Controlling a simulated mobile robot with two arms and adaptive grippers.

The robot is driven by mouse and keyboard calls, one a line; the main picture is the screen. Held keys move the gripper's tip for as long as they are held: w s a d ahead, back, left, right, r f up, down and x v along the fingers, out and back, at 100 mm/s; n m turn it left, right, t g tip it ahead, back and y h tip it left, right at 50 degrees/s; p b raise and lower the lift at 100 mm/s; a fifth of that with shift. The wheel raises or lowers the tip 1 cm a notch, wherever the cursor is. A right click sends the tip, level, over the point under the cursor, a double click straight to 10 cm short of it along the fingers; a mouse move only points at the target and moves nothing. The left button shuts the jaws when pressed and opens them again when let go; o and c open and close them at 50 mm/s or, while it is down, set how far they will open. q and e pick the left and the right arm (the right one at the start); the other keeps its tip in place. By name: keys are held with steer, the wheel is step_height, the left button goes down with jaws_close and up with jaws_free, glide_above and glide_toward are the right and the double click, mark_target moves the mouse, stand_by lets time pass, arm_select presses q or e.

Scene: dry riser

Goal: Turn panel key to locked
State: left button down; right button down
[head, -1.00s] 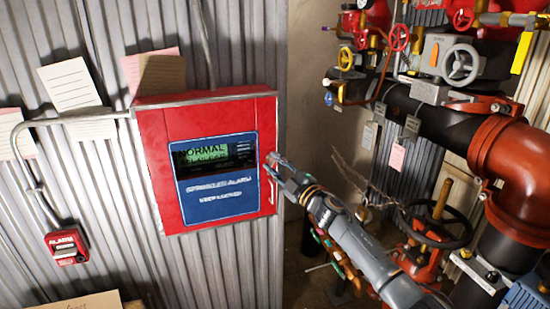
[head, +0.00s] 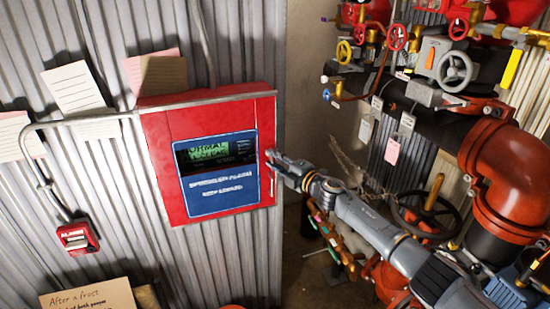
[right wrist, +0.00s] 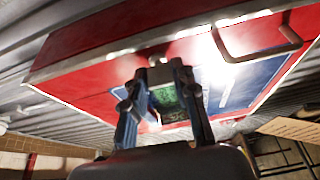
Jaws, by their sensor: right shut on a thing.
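The red alarm panel (head: 160,150) hangs on the corrugated wall, with a blue label (head: 222,193) and a green-lit display (head: 208,151). My right gripper (head: 272,162) is at the panel's right edge. In the right wrist view, its two fingers (right wrist: 157,70) close around a small pale metal piece at the panel, which looks like the panel key (right wrist: 157,58). The fingers hide most of it, so its turn angle cannot be told. The red panel (right wrist: 100,75) fills much of that view. My left gripper is not in view.
Red and black pipes (head: 505,165) with valve wheels crowd the right side, close to my right arm. A small red alarm box (head: 77,238) and paper notes (head: 73,88) are on the wall at left. A card (head: 88,300) shows at the bottom left.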

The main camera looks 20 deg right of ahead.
stand_by(0.3)
steer(key=c, duration=1)
jaws_free()
steer(key=shift+c, duration=0.2)
steer(key=v, duration=1.2)
